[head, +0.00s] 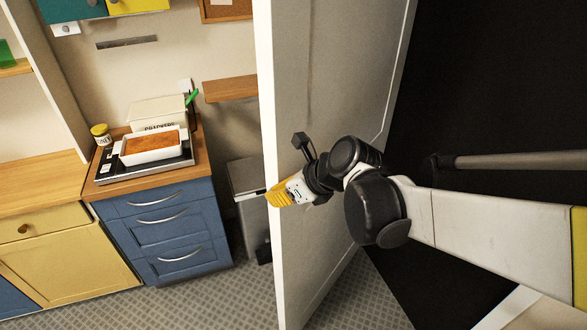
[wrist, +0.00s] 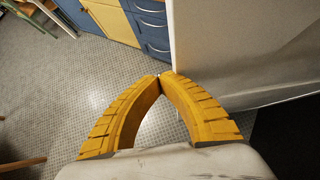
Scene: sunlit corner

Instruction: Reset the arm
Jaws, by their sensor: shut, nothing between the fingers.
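My arm reaches in from the right in the head view, and my gripper (head: 275,193) is at the edge of the white door (head: 310,80). Its yellow fingers show beside the door's free edge; whether they touch it I cannot tell. In the wrist view my gripper (wrist: 159,76) has its two yellow fingers meeting at the tips, shut with nothing between them. The door's edge (wrist: 190,50) stands just beyond the tips to the right.
Blue drawers (head: 165,225) and a yellow cabinet (head: 70,255) stand at the left. On the counter are a white dish (head: 150,156), a crackers box (head: 158,110) and a small jar (head: 101,134). A grey bin (head: 247,177) stands behind the door.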

